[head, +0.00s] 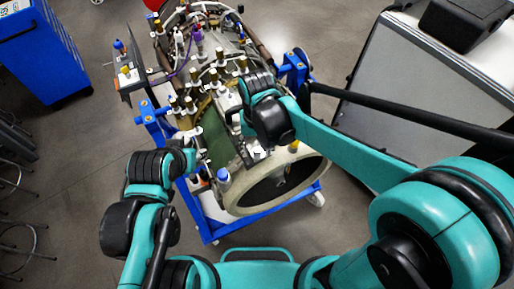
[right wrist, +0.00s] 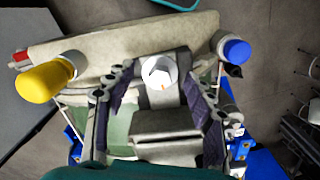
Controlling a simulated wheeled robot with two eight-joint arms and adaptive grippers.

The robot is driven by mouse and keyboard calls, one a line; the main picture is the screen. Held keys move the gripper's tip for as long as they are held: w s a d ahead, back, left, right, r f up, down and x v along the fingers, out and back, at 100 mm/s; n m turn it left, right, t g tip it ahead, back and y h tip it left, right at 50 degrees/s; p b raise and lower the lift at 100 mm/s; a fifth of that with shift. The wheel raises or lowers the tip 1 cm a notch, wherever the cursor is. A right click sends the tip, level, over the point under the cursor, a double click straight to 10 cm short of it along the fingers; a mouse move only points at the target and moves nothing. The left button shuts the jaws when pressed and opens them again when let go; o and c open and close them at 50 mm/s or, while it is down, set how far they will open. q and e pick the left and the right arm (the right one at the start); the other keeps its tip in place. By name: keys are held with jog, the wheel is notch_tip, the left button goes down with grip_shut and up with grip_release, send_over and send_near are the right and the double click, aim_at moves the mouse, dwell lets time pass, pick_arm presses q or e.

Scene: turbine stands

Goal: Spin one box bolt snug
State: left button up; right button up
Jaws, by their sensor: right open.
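The turbine (head: 215,140) lies on a blue wheeled stand in the head view. In the right wrist view, a white hex-headed bolt (right wrist: 160,72) sits on a grey bracket at the top of a grey box (right wrist: 165,128). My right gripper (right wrist: 152,88) is open, with a dark finger on each side of the bolt and box. I cannot tell whether the fingers touch the bolt. In the head view, my right gripper (head: 257,153) is over the turbine's near end, its fingertips mostly hidden. My left arm's wrist is at the turbine's left side; its fingers cannot be made out.
A yellow cap (right wrist: 45,82) and a blue cap (right wrist: 236,50) flank the bolt area. Several upright fittings (head: 190,103) crowd the turbine's top. A blue cabinet (head: 42,55) stands at left, and a large grey case (head: 415,95) at right.

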aim_at(258, 150)
jog(key=shift+w+r+p, duration=0.1)
jog(key=shift+r+p, duration=1.7)
jog(key=shift+r, duration=0.75)
jog(key=shift+f, duration=0.1)
